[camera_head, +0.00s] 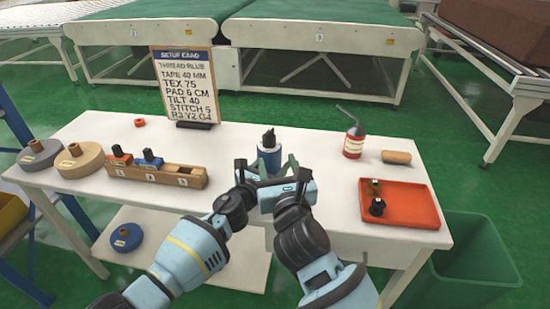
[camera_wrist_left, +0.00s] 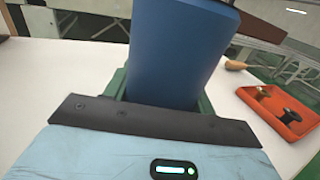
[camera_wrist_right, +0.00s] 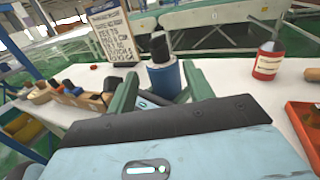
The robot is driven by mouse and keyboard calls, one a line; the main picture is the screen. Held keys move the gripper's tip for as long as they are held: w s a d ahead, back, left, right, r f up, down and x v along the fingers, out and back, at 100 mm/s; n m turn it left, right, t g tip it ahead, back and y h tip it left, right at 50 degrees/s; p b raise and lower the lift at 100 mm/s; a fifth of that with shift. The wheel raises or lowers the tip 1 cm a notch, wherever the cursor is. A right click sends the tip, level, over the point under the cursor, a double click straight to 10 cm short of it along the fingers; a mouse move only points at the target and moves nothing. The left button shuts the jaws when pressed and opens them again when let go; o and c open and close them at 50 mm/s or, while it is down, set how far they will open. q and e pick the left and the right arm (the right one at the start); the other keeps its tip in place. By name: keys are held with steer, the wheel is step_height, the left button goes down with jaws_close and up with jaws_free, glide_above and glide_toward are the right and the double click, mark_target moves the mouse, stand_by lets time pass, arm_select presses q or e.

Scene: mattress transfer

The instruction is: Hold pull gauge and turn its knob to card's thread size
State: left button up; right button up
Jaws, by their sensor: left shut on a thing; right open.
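The pull gauge (camera_head: 269,157) is a blue cylinder with a black knob (camera_head: 268,138) on top, upright at the middle of the white table. My left gripper (camera_head: 258,168) is shut on its blue body (camera_wrist_left: 178,50), which fills the left wrist view. My right gripper (camera_head: 289,168) is open and empty, close in front of the gauge. In the right wrist view its green fingers (camera_wrist_right: 162,92) stand apart, with the gauge and knob (camera_wrist_right: 159,47) beyond them. The knob's scale is too small to read.
A wooden block (camera_head: 155,173) with small coloured pieces and tape rolls (camera_head: 80,160) are at the left. A red bottle (camera_head: 354,142), a wooden handle (camera_head: 396,157) and an orange tray (camera_head: 410,214) with small spools are at the right. A green bin (camera_head: 470,260) stands beside the table.

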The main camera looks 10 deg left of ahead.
step_height(320, 180, up, 8)
steer(key=s+a+n+y, duration=0.1)
steer(key=s+n+y, duration=0.2)
steer(key=n+y, duration=1.3)
steer(key=w+d+f+n+g+h, duration=0.2)
steer(key=d+f+n+h, duration=0.1)
steer(key=n, duration=0.9)
steer(key=w+d+f+n+g+h, duration=0.2)
steer(key=f+n+h, duration=0.3)
steer(key=n, duration=0.8)
steer(key=shift+w+d+g+h, duration=0.4)
steer(key=shift+d+h, duration=0.1)
steer(key=shift+h, duration=0.2)
